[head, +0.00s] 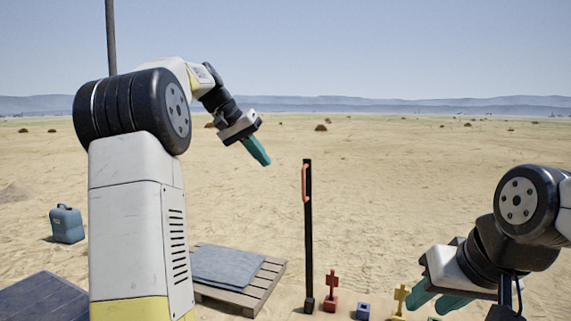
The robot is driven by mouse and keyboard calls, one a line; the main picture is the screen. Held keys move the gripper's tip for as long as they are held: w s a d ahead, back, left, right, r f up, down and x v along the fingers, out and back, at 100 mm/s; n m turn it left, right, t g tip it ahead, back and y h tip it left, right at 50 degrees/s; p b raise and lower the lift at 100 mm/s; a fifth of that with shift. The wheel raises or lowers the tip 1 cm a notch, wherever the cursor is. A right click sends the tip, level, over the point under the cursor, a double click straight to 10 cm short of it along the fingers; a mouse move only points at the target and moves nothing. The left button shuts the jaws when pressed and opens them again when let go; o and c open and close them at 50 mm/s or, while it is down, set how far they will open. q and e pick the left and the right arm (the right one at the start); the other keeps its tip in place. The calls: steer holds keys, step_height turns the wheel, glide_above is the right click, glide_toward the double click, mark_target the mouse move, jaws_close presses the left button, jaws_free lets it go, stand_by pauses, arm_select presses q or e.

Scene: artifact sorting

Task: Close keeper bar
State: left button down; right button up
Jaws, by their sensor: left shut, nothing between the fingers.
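A black upright bar (308,240) with an orange handle (304,184) near its top stands in the middle of the head view; it looks like the keeper bar. Its foot is at the edge of a sandy-coloured surface. My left gripper (258,153) is shut and empty, raised in the air to the left of the bar's top and apart from it. My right gripper (427,305) is low at the right, its two teal fingers apart with nothing seen between them. It is beside the small pieces, well right of the bar.
A red cross-shaped piece (331,290), a blue block (362,311) and a yellow cross-shaped piece (400,297) stand right of the bar's foot. A wooden pallet (262,287) with a grey sheet (226,265) lies left. A blue canister (67,225) stands farther left on open sand.

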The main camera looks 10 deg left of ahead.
arm_select(q)
steer(key=w+d+f, duration=0.3)
steer(key=d+f, duration=0.3)
steer(key=d, duration=0.2)
steer(key=shift+f, duration=0.2)
